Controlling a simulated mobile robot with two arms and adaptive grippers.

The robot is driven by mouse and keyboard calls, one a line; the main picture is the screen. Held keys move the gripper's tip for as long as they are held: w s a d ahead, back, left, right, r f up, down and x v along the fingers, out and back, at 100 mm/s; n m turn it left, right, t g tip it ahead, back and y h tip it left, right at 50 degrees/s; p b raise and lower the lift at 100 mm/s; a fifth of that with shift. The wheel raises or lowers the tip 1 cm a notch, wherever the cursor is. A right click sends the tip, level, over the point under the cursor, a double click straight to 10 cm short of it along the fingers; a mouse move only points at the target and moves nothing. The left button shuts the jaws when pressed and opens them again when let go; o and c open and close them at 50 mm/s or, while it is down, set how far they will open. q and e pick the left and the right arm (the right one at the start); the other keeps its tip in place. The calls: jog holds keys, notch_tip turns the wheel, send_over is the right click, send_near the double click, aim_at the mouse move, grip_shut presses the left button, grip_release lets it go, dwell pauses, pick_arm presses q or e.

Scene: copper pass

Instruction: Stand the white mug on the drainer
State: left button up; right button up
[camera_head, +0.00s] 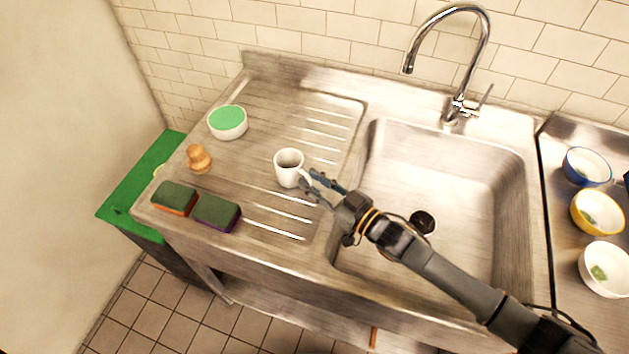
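The white mug (287,173) stands upright on the ribbed steel drainer (262,120), left of the sink basin. Its handle points right, towards my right gripper. My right gripper (307,179) comes in from the lower right, with its fingertips right at the mug's handle. Its two fingers show a gap between them, and I see no clear grip on the handle. Whether a fingertip touches the handle cannot be told. My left gripper is not in view.
On the drainer are a green-topped white bowl (228,124), a wooden knob-shaped object (198,158) and two sponges (175,198) (216,212). The sink basin (455,190) has a tall tap (470,60) behind it. Several bowls (597,212) stand on the right counter.

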jog(key=shift+r, duration=0.15)
jog(key=b+v, duration=0.2)
jog(key=v, duration=1)
dwell(0.3)
